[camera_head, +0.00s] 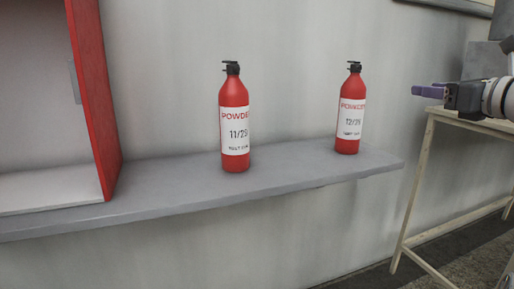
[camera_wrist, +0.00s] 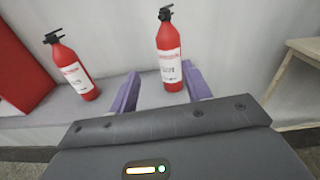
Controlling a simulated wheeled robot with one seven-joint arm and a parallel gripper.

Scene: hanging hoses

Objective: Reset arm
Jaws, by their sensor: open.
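My gripper (camera_head: 428,91) is at the right of the head view, in the air to the right of the nearer-right red bottle. In the wrist view its two purple fingers (camera_wrist: 160,93) are apart with nothing held between them. A red extinguisher labelled 12/25 or similar (camera_head: 349,120) stands upright near the shelf's right end; in the wrist view it shows beyond and between the fingers (camera_wrist: 168,52). A second red extinguisher labelled 11/23 or similar (camera_head: 234,125) stands upright to its left; it also shows in the wrist view (camera_wrist: 72,68). Both have black tops.
Both extinguishers stand on a grey shelf (camera_head: 290,168) along a pale wall. An open red cabinet (camera_head: 92,90) with a white inside is at the left. A wooden trestle table (camera_head: 422,185) stands at the right, below my gripper.

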